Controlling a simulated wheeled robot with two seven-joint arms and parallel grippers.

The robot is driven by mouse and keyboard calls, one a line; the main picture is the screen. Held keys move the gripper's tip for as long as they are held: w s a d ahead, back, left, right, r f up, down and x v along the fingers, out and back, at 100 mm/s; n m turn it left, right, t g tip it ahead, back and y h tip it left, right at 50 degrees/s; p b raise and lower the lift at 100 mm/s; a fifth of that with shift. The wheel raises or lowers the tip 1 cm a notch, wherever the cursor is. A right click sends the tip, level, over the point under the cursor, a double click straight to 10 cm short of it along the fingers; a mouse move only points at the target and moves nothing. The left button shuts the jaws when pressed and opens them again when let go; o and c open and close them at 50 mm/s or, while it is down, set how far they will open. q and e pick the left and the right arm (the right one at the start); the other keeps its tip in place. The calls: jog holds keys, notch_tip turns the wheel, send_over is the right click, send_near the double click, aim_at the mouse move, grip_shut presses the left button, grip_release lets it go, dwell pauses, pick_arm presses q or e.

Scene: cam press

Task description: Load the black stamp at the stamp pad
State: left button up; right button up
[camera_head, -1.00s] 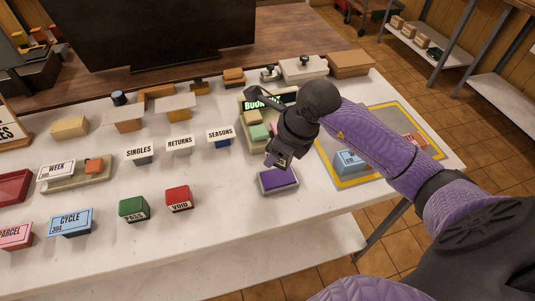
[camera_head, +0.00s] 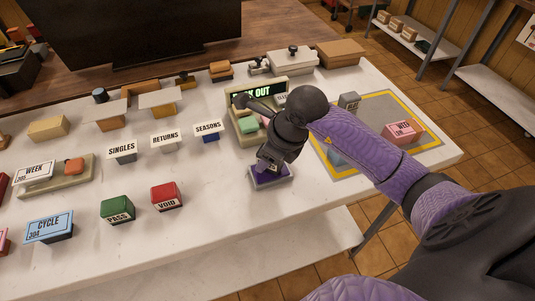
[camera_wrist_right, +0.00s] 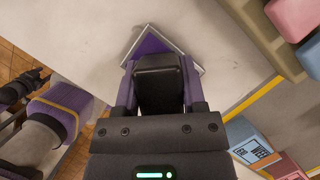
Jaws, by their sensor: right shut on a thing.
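The stamp pad is a purple pad in a pale-rimmed tray (camera_head: 284,180) near the front of the white table; it also shows in the wrist view (camera_wrist_right: 146,42). My right gripper (camera_head: 268,168) is directly over the pad, pointing down. Its purple fingers (camera_wrist_right: 160,88) are shut on the black stamp (camera_wrist_right: 160,78), which covers part of the pad in the wrist view. I cannot tell whether the stamp's underside touches the pad.
A device with a lit display (camera_head: 262,92) stands behind the pad. A yellow-bordered mat (camera_head: 385,105) with a pink block (camera_head: 403,133) lies right. Red (camera_head: 167,196) and green (camera_head: 117,210) blocks stand left. Labelled stamps (camera_head: 166,140) sit behind them.

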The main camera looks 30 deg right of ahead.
aim_at(260, 148)
jog(key=shift+f+b, duration=0.45)
jog(key=shift+f, duration=0.15)
dwell(1.1)
jog(key=shift+r, duration=0.1)
notch_tip(260, 148, up, 7)
jog(key=p, duration=0.5)
jog(key=shift+p, duration=0.4)
